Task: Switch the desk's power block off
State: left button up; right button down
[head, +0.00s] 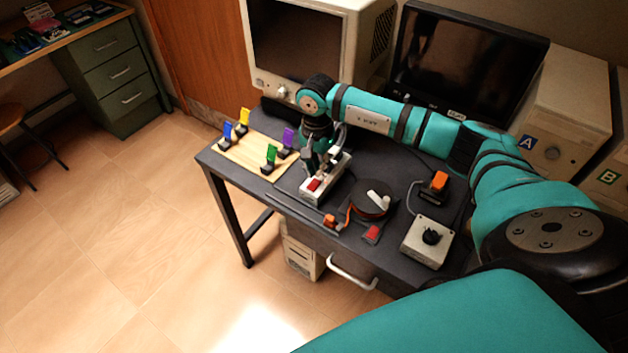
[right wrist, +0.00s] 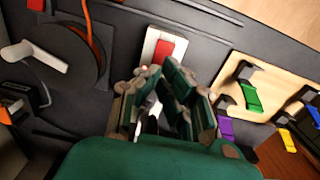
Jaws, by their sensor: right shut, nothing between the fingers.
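The power block is a long white block (head: 332,180) on the dark desk (head: 285,195). A red rocker switch (head: 314,185) sits at its near end. In the right wrist view the block's white end (right wrist: 150,46) and the red switch (right wrist: 165,50) show just beyond the fingers. My right gripper (head: 322,168) is shut and empty over the block, with its fingertips (right wrist: 160,78) close to the switch. I cannot tell whether they touch it. The fingers and wrist hide the rest of the block. My left gripper is not in view.
A wooden board (head: 249,152) with several coloured clips lies left of the block. To the right are a cable reel (head: 370,203), a grey box with a black knob (head: 425,243) and an orange switch (head: 439,181). Monitors (head: 470,62) stand behind.

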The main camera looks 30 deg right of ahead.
aim_at(316, 181)
jog(key=shift+r+p, duration=0.95)
jog(key=shift+r, duration=1.2)
